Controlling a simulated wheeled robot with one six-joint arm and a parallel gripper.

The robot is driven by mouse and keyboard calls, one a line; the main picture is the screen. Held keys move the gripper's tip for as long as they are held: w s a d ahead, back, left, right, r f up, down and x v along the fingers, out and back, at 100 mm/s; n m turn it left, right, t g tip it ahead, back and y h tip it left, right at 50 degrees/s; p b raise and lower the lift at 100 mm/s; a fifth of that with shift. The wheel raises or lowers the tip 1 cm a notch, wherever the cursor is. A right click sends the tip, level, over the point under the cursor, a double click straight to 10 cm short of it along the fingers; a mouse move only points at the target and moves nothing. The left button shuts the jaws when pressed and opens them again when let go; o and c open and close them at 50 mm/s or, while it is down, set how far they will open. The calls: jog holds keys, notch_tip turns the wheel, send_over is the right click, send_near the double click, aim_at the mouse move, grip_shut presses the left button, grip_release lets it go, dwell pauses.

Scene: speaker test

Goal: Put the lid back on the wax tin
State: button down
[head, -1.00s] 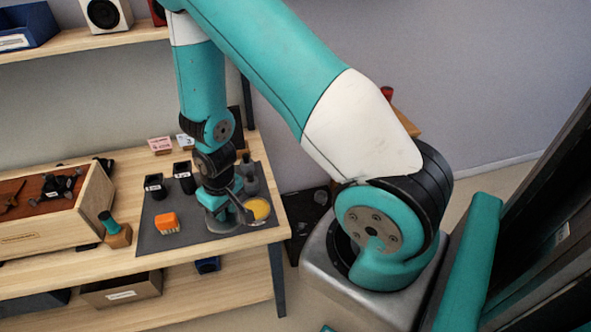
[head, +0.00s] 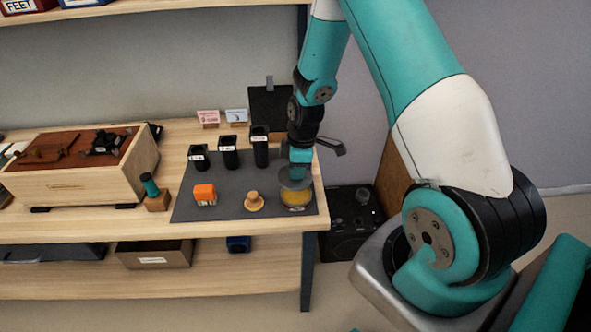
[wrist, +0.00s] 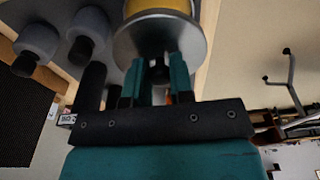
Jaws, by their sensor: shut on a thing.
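The wax tin (head: 297,207) stands near the right end of the dark mat, with its yellow wax showing below the lid. The round grey lid (head: 291,184) is over the tin and hides part of the wax. My gripper (head: 299,172) is above the lid and shut on it. In the wrist view my two teal fingers (wrist: 156,78) close at the middle of the lid (wrist: 153,40), with the yellow wax (wrist: 158,5) showing beyond its edge. I cannot tell whether the lid touches the tin's rim.
The dark mat (head: 232,207) also holds a small wooden knob-shaped piece (head: 254,203), an orange brush (head: 204,194) and several black holders (head: 229,152). A wooden case (head: 80,180) and a teal-handled tool (head: 151,187) stand left. The bench's right edge is close to the tin.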

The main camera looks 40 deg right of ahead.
jog(key=shift+f+b, duration=2.1)
jog(key=shift+f, duration=0.9)
jog(key=shift+s+d, duration=0.1)
jog(key=shift+f, duration=0.15)
jog(key=shift+c, duration=2.2)
grip_release()
jog(key=shift+r+p, duration=2.55)
jog(key=shift+r, duration=1.05)
